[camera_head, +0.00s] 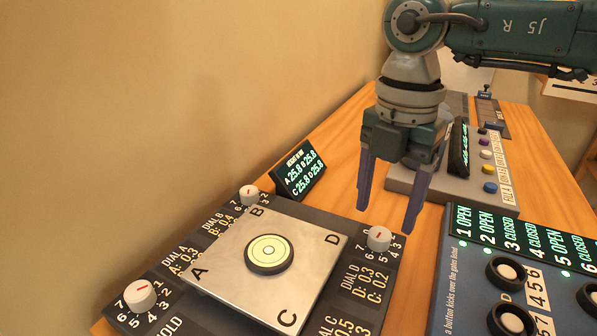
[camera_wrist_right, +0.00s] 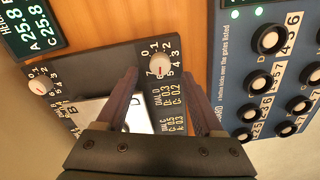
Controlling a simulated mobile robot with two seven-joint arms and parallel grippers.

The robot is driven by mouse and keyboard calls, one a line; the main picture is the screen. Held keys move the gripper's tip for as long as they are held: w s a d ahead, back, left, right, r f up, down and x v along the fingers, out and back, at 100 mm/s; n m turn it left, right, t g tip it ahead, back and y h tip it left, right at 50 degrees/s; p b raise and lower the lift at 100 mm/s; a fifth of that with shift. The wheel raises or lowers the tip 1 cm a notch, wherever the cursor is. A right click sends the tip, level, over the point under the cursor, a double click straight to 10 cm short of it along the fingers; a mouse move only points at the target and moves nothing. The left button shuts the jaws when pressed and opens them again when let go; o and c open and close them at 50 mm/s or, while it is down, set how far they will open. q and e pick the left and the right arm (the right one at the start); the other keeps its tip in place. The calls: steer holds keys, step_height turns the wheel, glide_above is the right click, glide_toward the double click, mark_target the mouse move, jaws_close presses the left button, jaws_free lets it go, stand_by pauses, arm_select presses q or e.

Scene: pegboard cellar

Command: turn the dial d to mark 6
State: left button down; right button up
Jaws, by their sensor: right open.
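Dial D is a white knob (camera_head: 379,239) with a red mark, at the right corner of the dark dial panel. It also shows in the right wrist view (camera_wrist_right: 159,64), ringed by numbers. Its red line seems to lie on the side of 6, but I cannot read the exact setting. My right gripper (camera_head: 386,220) is open and points down, its fingers above dial D. In the right wrist view the fingertips (camera_wrist_right: 160,75) appear on either side of the knob, not visibly touching it. My left gripper is not in view.
A metal plate (camera_head: 228,258) lettered A to D, with a round level (camera_head: 269,252), covers the panel's middle. Two other white dials (camera_head: 140,294) (camera_head: 249,195) stand at its corners. A height display (camera_head: 299,172) reads 25.8 throughout. A blue button board (camera_head: 468,300) stands to the right.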

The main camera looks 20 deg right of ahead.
mark_target(380, 233)
step_height(380, 233, up, 6)
stand_by(0.5)
